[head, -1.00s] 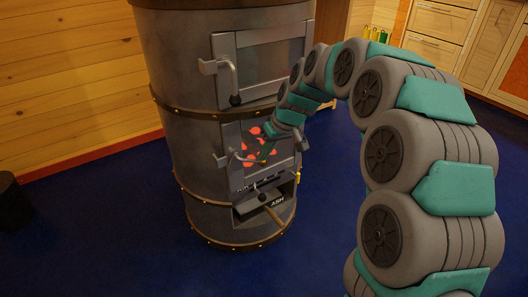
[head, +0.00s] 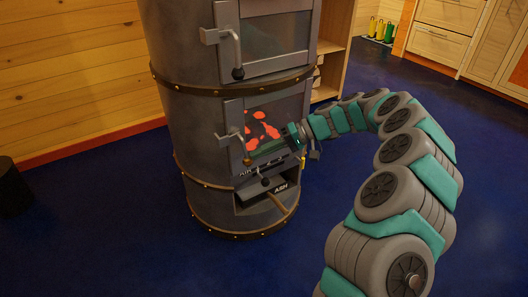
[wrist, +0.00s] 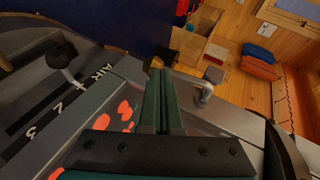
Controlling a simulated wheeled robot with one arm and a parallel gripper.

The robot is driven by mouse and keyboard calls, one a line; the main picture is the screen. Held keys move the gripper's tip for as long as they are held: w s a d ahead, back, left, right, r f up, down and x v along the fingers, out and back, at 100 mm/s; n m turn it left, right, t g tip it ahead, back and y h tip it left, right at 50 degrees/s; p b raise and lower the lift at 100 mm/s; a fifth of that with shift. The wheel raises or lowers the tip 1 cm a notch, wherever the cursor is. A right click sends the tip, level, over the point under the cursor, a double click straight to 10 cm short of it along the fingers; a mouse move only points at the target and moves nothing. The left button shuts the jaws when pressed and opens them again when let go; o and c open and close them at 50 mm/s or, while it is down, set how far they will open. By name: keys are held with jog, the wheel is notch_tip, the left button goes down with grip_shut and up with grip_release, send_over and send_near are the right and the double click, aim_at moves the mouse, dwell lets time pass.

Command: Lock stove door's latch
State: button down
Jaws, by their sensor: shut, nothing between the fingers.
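The grey stove (head: 165,110) stands left of centre in the head view. Its lower door (head: 236,118) has a window onto red embers and looks flush with the body. The lower door's latch handle (head: 245,143) is at the door's left side and hangs down. In the wrist view the latch handle (wrist: 205,95) ends in a dark knob. My gripper (head: 250,160) reaches across the door from the right, with its tips close by the handle's lower end. It is shut and empty in the wrist view (wrist: 155,64). I cannot tell whether it touches the handle.
The upper door's handle (head: 236,55) hangs above. Below are a dark air knob (head: 266,181) and an ash drawer with a wooden handle (head: 278,204). The numbered air scale (wrist: 60,105) shows in the wrist view.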

jog(key=shift+s+a+f+b, duration=0.2)
jog(key=shift+a+f+b, duration=0.1)
jog(key=shift+b, duration=0.05)
jog(key=shift+s+a, duration=0.1)
dwell(0.5)
jog(key=shift+d+r, duration=0.15)
jog(key=shift+d, duration=0.1)
jog(key=w+v, duration=0.1)
jog(key=v, duration=1.2)
jog(key=shift+d+p, duration=0.15)
jog(key=shift+p, duration=0.2)
